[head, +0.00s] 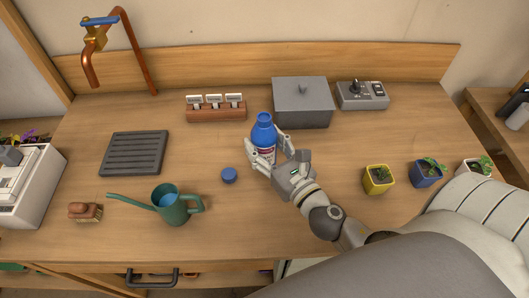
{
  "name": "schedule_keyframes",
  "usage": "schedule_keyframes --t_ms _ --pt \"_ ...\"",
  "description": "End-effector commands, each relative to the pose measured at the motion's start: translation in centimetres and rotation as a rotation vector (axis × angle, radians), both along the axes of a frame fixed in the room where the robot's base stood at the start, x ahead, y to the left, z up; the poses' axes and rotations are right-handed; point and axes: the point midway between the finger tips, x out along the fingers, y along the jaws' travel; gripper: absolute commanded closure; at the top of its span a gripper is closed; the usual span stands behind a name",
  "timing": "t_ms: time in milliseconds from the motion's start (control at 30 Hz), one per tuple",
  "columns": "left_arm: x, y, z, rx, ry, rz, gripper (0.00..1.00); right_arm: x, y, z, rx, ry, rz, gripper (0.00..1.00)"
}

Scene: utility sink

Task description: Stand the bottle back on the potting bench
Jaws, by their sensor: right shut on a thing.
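A blue bottle (263,131) with a reddish label band low on its side stands upright, or nearly so, at the middle of the wooden potting bench (320,215). My right gripper (270,152) comes in from the lower right and is shut on the bottle, with a finger on each side. The fingers and palm hide the bottle's lower part, so I cannot tell whether its base touches the bench. A round blue cap (229,175) lies on the bench to the left of the gripper. My left gripper is not in view.
A grey lidded box (302,107) stands close behind the bottle, with a seed packet rack (216,113) to its left. A green watering can (173,208) is at front left, near a dark slatted tray (134,154). Small pots (378,180) stand at right.

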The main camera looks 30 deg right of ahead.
Motion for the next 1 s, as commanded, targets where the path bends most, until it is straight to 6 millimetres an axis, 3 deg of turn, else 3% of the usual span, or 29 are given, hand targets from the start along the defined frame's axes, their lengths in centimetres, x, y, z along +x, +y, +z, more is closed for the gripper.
schedule_keyframes --t_ms 233,667,700,867,1000 --pt "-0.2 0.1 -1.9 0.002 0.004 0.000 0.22 0.5 -0.1 -3.5 0.003 0.000 -0.002 0.81" --pt "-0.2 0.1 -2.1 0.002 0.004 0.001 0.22 0.5 -0.1 -4.0 0.000 0.000 0.001 0.81" --pt "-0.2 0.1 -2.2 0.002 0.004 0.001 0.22 0.5 -0.1 -4.1 0.001 0.002 0.001 0.45" --pt "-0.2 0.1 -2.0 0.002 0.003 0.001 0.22 0.5 -0.1 -4.0 0.001 0.002 0.001 0.25" --pt "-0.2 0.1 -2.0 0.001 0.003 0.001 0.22 0.5 -0.1 -4.0 0.001 0.002 0.001 0.25"
